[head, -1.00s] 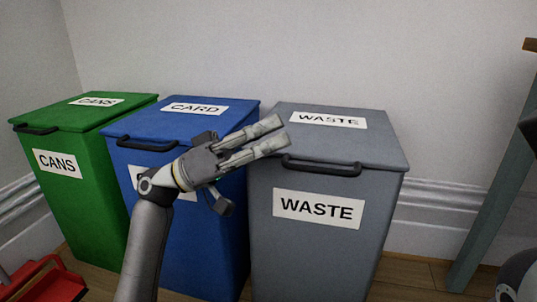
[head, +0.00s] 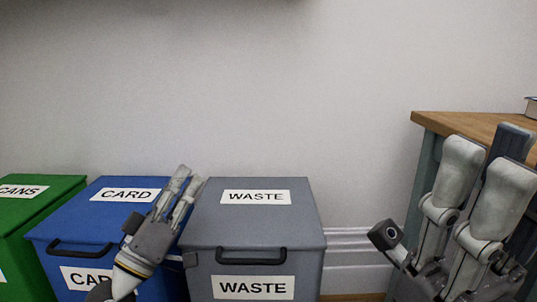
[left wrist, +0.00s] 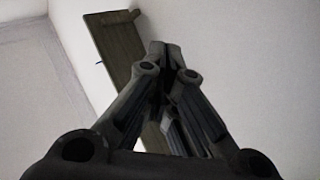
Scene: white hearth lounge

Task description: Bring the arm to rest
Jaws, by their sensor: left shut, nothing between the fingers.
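My left gripper (head: 190,174) is shut and empty. In the head view it points up and stands in front of the gap between the blue card bin and the grey waste bin, hiding part of both. In the left wrist view its fingers (left wrist: 167,50) come together in front of a pale wall. My right gripper (head: 485,172) is large and close at the right of the head view, its fingers pointing up. It overlaps the wooden table, and its jaw state is unclear.
A green cans bin (head: 40,203), a blue card bin (head: 75,219) and a grey waste bin (head: 262,222) stand along the wall with lids closed. A wooden-topped table (head: 450,121) stands at right. A brown shelf-like board (left wrist: 108,52) shows in the left wrist view.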

